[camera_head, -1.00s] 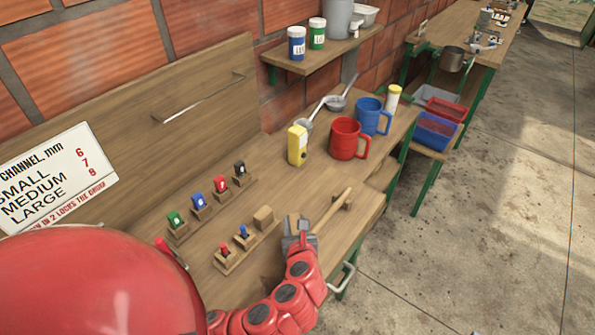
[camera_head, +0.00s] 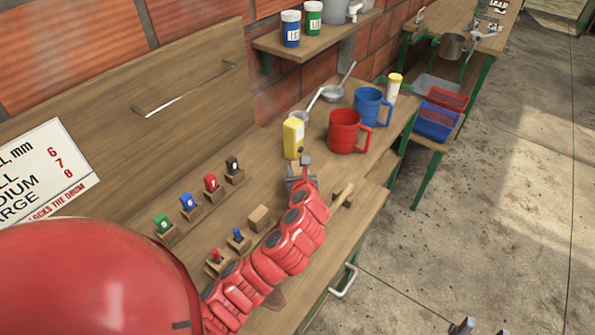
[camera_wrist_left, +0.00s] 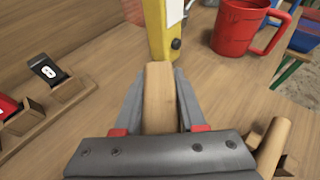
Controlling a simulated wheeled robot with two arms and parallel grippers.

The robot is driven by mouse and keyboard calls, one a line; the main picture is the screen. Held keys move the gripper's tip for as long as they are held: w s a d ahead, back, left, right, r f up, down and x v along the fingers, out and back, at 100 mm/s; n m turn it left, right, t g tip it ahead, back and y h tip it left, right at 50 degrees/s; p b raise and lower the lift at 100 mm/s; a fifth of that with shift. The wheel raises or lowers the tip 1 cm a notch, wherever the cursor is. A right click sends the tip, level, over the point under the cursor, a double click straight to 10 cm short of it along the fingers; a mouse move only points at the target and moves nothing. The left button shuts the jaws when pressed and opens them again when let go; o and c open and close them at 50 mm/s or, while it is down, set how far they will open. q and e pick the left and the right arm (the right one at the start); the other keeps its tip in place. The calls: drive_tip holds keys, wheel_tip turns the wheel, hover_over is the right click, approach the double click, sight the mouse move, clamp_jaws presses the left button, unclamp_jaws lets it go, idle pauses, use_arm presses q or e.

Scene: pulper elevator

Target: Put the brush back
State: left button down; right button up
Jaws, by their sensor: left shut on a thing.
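My left gripper (camera_head: 303,172) is shut on a pale wooden piece, which I take to be the brush. It shows between the fingers in the left wrist view (camera_wrist_left: 159,98); no bristles are visible. The gripper is over the bench, just in front of the yellow container (camera_head: 293,139) and left of the red mug (camera_head: 346,132). I cannot tell whether the held piece touches the bench. Dark tips at the bottom edge, apparently my right gripper (camera_head: 462,327), are mostly cut off.
A wooden stick (camera_head: 344,193) lies right of my left arm, partly hidden. Colored tagged pieces in wooden holders and a wooden block (camera_head: 259,217) stand to the left. A blue mug (camera_head: 368,107), ladles and a yellow-capped jar (camera_head: 393,88) stand farther back. Bare bench shows near the front edge.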

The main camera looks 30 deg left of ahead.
sight(298, 172)
use_arm(q)
drive_tip(key=w, duration=0.1)
drive_tip(key=w+a, duration=0.1)
drive_tip(key=shift+w+f, duration=0.2)
drive_tip(key=shift+w, duration=0.1)
wheel_tip(298, 172, down, 3)
drive_tip(key=shift+f+p, duration=0.1)
drive_tip(key=shift+p, duration=0.45)
drive_tip(key=shift+f, duration=0.15)
drive_tip(key=shift+f, duration=0.15)
drive_tip(key=shift+c, duration=2.4)
unclamp_jaws()
